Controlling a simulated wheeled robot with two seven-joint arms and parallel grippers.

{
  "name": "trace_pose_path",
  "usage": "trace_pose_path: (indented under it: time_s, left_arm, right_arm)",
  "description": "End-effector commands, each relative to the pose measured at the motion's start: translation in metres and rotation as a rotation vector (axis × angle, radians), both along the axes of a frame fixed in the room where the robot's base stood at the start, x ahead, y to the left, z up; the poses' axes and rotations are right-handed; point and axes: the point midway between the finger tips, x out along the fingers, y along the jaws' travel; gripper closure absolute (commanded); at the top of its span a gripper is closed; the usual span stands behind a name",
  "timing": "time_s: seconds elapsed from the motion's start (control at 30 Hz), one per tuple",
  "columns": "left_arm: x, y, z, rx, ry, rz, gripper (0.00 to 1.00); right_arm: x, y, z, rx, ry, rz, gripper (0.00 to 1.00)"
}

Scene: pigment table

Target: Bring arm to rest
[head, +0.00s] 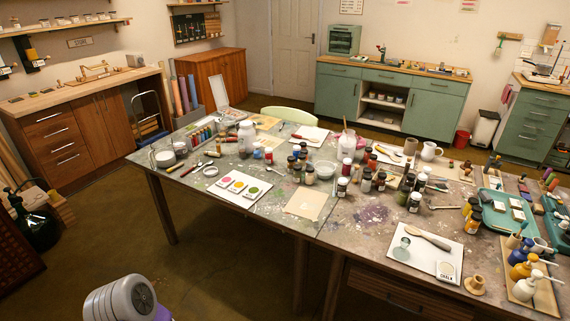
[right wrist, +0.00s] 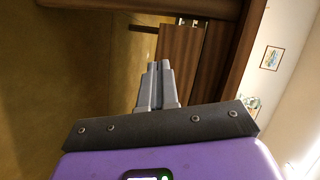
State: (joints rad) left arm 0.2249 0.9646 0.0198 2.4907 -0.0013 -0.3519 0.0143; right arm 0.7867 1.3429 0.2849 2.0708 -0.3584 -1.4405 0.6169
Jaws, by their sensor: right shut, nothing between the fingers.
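In the right wrist view my right gripper (right wrist: 159,66) is shut, its two grey fingers side by side with nothing between them. It points toward dark brown wooden furniture (right wrist: 182,60) and touches nothing that I can see. In the head view neither gripper shows. A grey rounded part of my own arm with a bit of purple shows at the bottom left, in front of the table and apart from it. My left gripper is out of view.
The cluttered paint table (head: 179,198) fills the middle and right, with jars, bottles and a white palette (head: 240,188) on top. Brown floor (head: 200,275) lies open in front of its left part. A wooden cabinet (head: 82,136) stands at the left wall.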

Motion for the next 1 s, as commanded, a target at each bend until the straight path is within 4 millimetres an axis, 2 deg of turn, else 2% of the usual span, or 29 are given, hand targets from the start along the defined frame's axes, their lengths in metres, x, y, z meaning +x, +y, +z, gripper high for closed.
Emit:
trace_pose_path:
  time_s: [0.03, 0.1, 0.17, 0.2, 0.33, 0.4, 0.5, 0.6, 0.7, 1.0]
  left_arm:
    - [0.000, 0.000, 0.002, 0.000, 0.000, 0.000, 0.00]
    - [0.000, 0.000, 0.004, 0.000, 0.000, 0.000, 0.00]
    - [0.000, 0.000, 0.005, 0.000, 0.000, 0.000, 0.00]
    - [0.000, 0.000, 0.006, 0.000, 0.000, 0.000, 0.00]
    - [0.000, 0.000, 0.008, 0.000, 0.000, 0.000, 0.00]
    - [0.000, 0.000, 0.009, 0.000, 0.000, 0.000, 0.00]
    - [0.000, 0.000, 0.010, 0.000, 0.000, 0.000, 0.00]
    - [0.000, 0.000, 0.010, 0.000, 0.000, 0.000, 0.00]
    - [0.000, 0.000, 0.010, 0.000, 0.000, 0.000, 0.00]
    - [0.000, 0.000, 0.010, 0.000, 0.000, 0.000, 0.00]
  right_arm:
    - [-0.006, 0.029, -0.001, -0.045, 0.100, 0.136, 1.00]
    - [-0.024, 0.062, -0.007, -0.108, 0.244, 0.314, 1.00]
    - [-0.045, 0.085, -0.011, -0.161, 0.361, 0.463, 1.00]
    - [-0.062, 0.099, -0.012, -0.196, 0.435, 0.564, 1.00]
    - [-0.123, 0.128, -0.009, -0.285, 0.651, 0.859, 1.00]
    - [-0.153, 0.136, -0.003, -0.316, 0.741, 0.987, 1.00]
    - [-0.188, 0.141, 0.005, -0.340, 0.834, 1.125, 1.00]
    - [-0.208, 0.144, 0.012, -0.347, 0.887, 1.204, 1.00]
    - [-0.215, 0.144, 0.014, -0.348, 0.905, 1.233, 1.00]
    - [-0.215, 0.144, 0.014, -0.348, 0.905, 1.233, 1.00]
